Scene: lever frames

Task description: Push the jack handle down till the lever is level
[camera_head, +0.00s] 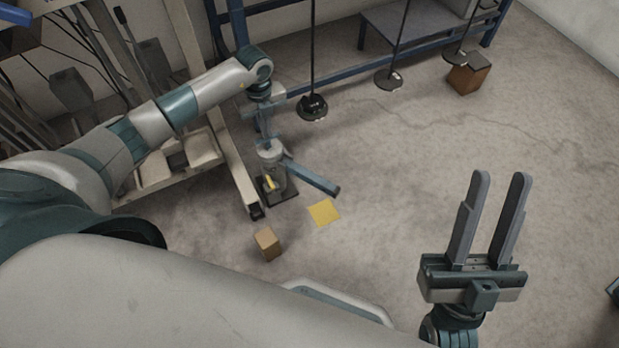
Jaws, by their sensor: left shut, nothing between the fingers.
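The jack (271,163) stands on a dark base plate on the floor, left of centre. Its blue-grey handle (314,178) sticks out to the lower right, ending in a dark tip. From this high view I cannot tell how far the handle is from level. My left gripper (266,136) points down just above the top of the jack, near the inner end of the handle. It is shut and empty; contact with the jack cannot be made out. My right gripper (500,174) is open and empty, held over the floor at the right, well away from the jack.
A yellow square (324,212) lies on the floor near the handle's tip. A small wooden block (268,244) is in front of the jack. A metal frame (237,170) stands close on its left. Black round-based stands (313,108) are behind.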

